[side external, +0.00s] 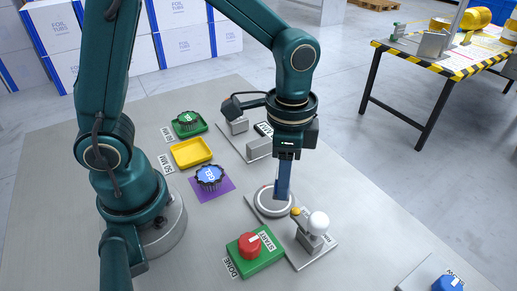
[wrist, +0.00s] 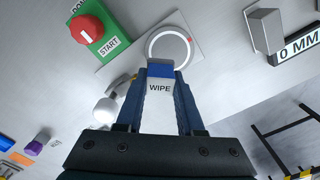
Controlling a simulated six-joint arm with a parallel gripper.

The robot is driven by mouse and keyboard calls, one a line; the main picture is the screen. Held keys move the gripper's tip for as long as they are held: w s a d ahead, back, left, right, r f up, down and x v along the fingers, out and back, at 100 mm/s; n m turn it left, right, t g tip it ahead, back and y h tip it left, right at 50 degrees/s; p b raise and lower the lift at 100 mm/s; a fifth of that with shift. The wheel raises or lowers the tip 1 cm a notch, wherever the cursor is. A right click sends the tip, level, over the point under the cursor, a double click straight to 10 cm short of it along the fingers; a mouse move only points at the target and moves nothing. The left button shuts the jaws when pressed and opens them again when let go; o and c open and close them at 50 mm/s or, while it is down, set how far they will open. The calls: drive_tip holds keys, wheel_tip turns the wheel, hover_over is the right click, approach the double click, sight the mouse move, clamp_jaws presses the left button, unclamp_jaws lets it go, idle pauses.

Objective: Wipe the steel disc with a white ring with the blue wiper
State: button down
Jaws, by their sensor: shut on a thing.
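The steel disc with a white ring (side external: 262,205) lies on a thin grey plate on the table. In the wrist view the disc (wrist: 170,45) shows just past my fingertips, with a small red mark on its right. My gripper (side external: 284,182) points down over the disc, its fingers shut on the blue wiper (wrist: 160,71), whose white label reads WIPE. In the side view the fingers reach down to the disc, and the wiper is hard to tell from them. Whether the wiper touches the disc I cannot tell.
A white ball-topped lever (side external: 318,224) stands close right of the disc. A green box with a red START/DONE knob (side external: 249,244) sits in front. A blue gear-edged knob (side external: 210,175) on a purple square, a yellow tray (side external: 192,152) and grey blocks stand behind.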

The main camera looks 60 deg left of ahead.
drive_tip(key=shift+r, duration=2.35)
